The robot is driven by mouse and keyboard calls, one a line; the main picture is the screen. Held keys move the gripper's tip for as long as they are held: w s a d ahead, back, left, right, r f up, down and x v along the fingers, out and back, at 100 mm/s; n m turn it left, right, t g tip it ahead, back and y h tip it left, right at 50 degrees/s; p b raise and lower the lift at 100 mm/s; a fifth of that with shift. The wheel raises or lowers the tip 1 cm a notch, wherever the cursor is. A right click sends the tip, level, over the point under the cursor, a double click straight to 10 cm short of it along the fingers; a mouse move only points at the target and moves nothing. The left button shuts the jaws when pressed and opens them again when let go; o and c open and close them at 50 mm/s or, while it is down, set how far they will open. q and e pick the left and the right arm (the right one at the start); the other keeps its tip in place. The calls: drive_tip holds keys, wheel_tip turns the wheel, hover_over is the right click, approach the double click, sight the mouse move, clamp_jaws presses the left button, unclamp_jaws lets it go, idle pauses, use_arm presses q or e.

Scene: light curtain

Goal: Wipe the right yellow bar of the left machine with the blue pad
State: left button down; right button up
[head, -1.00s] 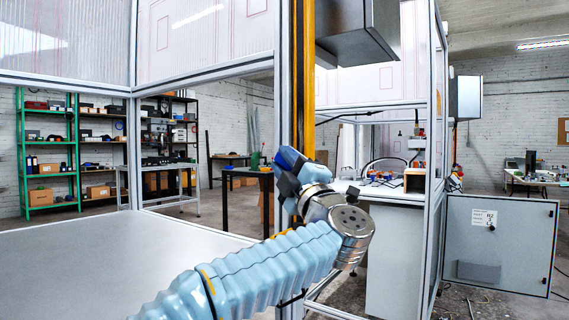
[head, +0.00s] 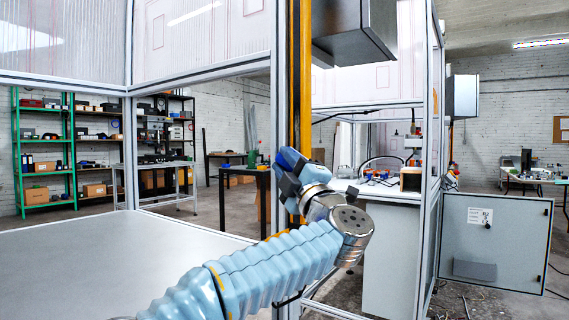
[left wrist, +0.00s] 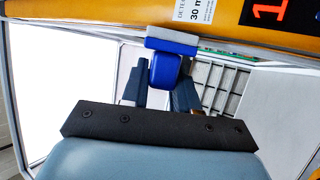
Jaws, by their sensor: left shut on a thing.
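The right yellow bar (head: 304,75) of the left machine stands upright along a grey frame post in the head view. In the left wrist view the yellow bar (left wrist: 110,18) crosses the top, with a label and a red number. My left gripper (head: 287,172) is at the bar's lower part, shut on the blue pad (head: 290,158). In the left wrist view the blue pad (left wrist: 172,70) sits between the fingers, its pale front edge at the bar's lower edge. It looks against the bar, but firm contact cannot be told. My right gripper is out of view.
A grey box (head: 352,28) hangs right of the bar. A grey table surface (head: 110,255) lies at left. A white bench (head: 392,192) stands behind my arm, and a grey cabinet (head: 495,240) is at right. Green shelves (head: 42,150) stand far back.

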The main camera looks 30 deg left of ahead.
use_arm(q)
drive_tip(key=shift+r+p, duration=1.25)
drive_tip(key=shift+r, duration=0.7)
drive_tip(key=shift+w+r, duration=0.15)
drive_tip(key=shift+r, duration=3.45)
drive_tip(key=shift+a+r, duration=0.1)
drive_tip(key=shift+r, duration=0.05)
wheel_tip(320, 180, down, 12)
drive_tip(key=b, duration=1)
drive_tip(key=shift+r, duration=0.15)
wheel_tip(320, 180, up, 4)
drive_tip(key=p, duration=0.3)
drive_tip(key=shift+r+p, duration=0.15)
drive_tip(key=shift+p, duration=0.2)
drive_tip(key=r+p, duration=0.5)
drive_tip(key=shift+d+r+p, duration=0.2)
drive_tip(key=shift+r+p, duration=0.1)
drive_tip(key=shift+p, duration=0.05)
wheel_tip(320, 180, down, 2)
drive_tip(key=b, duration=0.3)
drive_tip(key=shift+f, duration=0.2)
